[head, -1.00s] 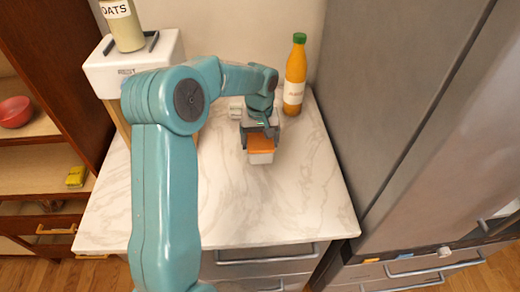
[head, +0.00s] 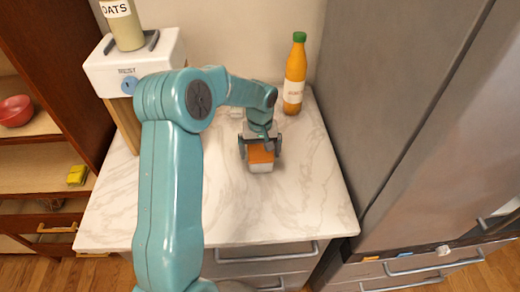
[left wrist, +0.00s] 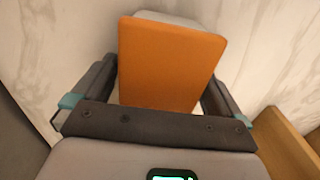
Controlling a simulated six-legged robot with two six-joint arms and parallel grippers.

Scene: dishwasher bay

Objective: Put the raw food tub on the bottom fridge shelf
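The tub (head: 261,167), white with an orange lid, stands on the marble counter near its middle. My left gripper (head: 260,148) is over it, with one finger on each side. In the left wrist view the tub's orange lid (left wrist: 172,62) lies between the fingers at a slight angle. A narrow gap shows beside the left finger, and the right finger is very close to the tub. The gripper looks open around it. The grey fridge (head: 400,110) is on the right with its front shut, so its shelves are hidden. My right gripper is not in view.
A juice bottle (head: 295,75) stands at the back right of the counter (head: 310,190). A white box (head: 105,75) with an oats jar (head: 124,25) on top is at the back left. Shelves with a red bowl (head: 15,111) are far left. The counter's front right is clear.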

